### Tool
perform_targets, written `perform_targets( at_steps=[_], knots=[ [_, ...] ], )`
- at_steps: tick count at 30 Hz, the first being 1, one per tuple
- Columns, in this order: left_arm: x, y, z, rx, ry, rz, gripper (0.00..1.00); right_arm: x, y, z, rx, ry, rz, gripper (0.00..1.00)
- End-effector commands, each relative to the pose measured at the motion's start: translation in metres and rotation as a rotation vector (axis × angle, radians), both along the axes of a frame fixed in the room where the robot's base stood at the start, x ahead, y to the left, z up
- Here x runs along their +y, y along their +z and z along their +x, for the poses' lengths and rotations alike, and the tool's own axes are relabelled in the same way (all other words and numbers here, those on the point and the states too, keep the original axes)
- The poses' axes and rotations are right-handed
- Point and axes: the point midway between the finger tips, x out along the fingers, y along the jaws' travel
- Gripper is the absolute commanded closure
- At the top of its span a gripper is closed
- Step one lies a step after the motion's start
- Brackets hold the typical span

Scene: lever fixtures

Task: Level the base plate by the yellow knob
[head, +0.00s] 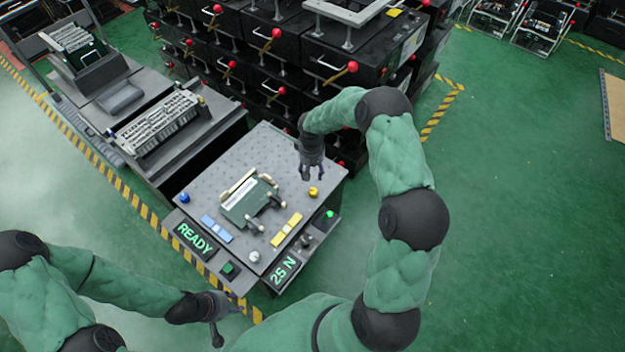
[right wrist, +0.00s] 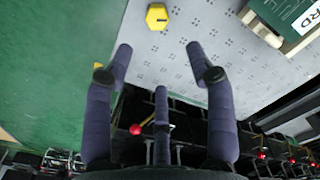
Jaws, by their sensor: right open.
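The yellow knob (head: 313,191) sits at the right edge of the grey dotted base plate (head: 285,150). In the right wrist view the yellow knob (right wrist: 157,17) is a faceted piece with a dark slot, beyond the fingertips. My right gripper (head: 312,175) is above the plate by the knob, open and empty; the right wrist view also shows its spread fingers (right wrist: 157,58). A gap appears between fingers and knob. My left gripper (head: 228,320) is low at the front left, away from the plate, its fingers apart and empty.
The plate also carries a blue knob (head: 185,197), a pale knob (head: 254,257), blue bars (head: 217,229), yellow bars (head: 286,230) and a green clamp fixture (head: 248,203). Displays read READY (head: 195,235) and 25 N (head: 284,270). Black racks (head: 330,50) stand behind; green floor is open at right.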

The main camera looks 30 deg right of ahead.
Motion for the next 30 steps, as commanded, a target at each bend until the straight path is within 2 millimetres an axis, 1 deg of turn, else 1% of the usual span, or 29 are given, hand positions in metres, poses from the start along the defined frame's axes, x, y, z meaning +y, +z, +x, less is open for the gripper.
perform_targets(
  at_steps=[1,3,6,9,12,16,20,23,30],
  knots=[
    [0.0,0.022,0.0,-0.001,0.0,0.0,0.6,-0.001,0.008,-0.001,0.006,-0.005,0.0,0.44],
    [0.0,0.041,0.0,-0.001,0.0,0.0,0.6,-0.001,0.007,-0.001,0.007,-0.016,-0.002,0.44],
    [0.0,0.064,0.001,-0.001,0.0,0.0,0.6,-0.002,0.004,-0.002,0.007,-0.029,-0.003,0.44],
    [0.0,0.082,0.001,-0.001,0.0,0.0,0.6,-0.001,-0.001,-0.005,0.007,-0.041,-0.001,0.44],
    [0.0,0.094,0.0,-0.001,0.0,0.0,0.6,0.001,-0.005,-0.006,0.004,-0.05,0.002,0.44],
    [0.0,0.101,0.0,-0.001,0.0,0.0,0.6,0.001,-0.01,-0.008,0.003,-0.055,0.006,0.44],
    [0.0,0.1,0.0,-0.001,0.0,0.0,0.6,0.002,-0.018,-0.009,0.004,-0.058,0.007,0.44],
    [0.0,0.095,0.0,-0.001,0.0,0.0,0.6,0.002,-0.03,-0.009,0.004,-0.057,0.007,0.44],
    [0.0,0.082,0.0,0.0,0.0,0.0,0.6,0.002,-0.072,-0.009,0.004,-0.057,0.007,0.44]
  ],
)
